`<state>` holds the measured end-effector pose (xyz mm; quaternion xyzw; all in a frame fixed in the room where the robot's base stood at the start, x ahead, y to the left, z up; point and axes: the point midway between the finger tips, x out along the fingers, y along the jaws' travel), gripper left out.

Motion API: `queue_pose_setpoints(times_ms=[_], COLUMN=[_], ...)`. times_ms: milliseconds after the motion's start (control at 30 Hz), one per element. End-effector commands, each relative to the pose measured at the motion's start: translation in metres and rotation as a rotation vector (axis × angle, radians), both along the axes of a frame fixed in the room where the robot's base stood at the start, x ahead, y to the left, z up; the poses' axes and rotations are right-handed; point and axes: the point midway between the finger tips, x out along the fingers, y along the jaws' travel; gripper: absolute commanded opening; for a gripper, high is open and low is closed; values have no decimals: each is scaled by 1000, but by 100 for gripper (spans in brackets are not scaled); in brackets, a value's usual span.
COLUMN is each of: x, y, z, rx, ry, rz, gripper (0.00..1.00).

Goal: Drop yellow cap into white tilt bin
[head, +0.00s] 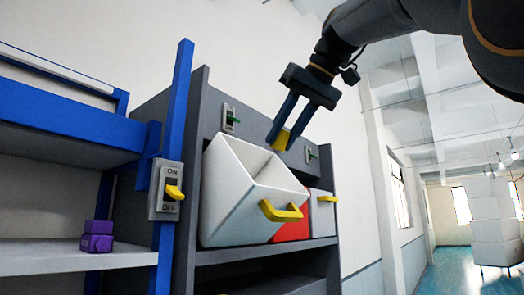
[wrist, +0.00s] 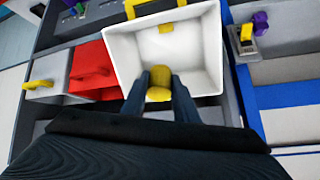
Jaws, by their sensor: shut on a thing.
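My gripper (head: 292,128) is shut on the yellow cap (head: 281,139) above the white tilt bin (head: 246,200). In the head view the cap is partly hidden behind the fingers. In the wrist view the yellow cap (wrist: 160,83) sits between the two fingertips, over the bin's opening. The white tilt bin is tipped forward and open at the top, with a yellow handle (head: 281,211) on its front. Its white inner walls (wrist: 203,50) show in the wrist view. The head view hides most of its inside.
A red bin (head: 293,231) and another white bin (head: 322,214) with a yellow handle stand to the right. A switch box (head: 166,190) with a yellow lever is on the blue post (head: 181,90) at left. Purple blocks (head: 97,236) lie on the left shelf.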

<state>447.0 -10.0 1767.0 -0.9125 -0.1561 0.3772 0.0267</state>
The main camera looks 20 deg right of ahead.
Motion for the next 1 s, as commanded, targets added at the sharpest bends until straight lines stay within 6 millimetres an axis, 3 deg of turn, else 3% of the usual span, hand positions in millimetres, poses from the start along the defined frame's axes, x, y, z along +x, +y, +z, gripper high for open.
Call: queue_pose_setpoints(times_ms=[433, 467, 600, 1000], x=[7, 7, 7, 1], y=[5, 5, 5, 1], z=[-2, -2, -2, 5], rx=[0, -1, -1, 0], ry=[0, 0, 0, -3], rz=[-1, -1, -1, -3], gripper=[6, 28, 49, 49])
